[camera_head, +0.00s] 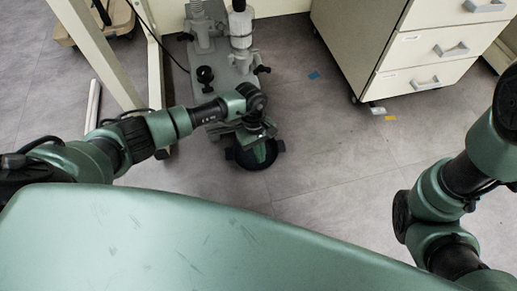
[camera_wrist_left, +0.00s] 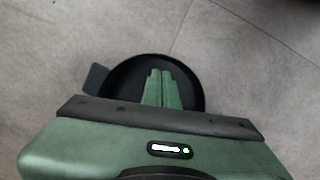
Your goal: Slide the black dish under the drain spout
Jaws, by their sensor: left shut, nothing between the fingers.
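The black dish (camera_head: 247,162) lies on the grey floor in the head view, in front of the grey machine base. My left gripper (camera_head: 262,152) is over it and hides part of it. In the left wrist view the round dish (camera_wrist_left: 118,82) has a side tab at its left, and the shut fingers (camera_wrist_left: 161,90) lie over its inside with nothing between them. I cannot tell whether the fingertips touch the dish. No drain spout can be made out for certain. My right arm shows at the right edge of the head view, but its gripper is out of view.
The grey freeze dryer base (camera_head: 224,72) with valves and a cylinder stands just behind the dish. A cream drawer cabinet (camera_head: 395,45) is at the back right. A table leg (camera_head: 156,75) stands left of the machine. The floor right of the dish is clear.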

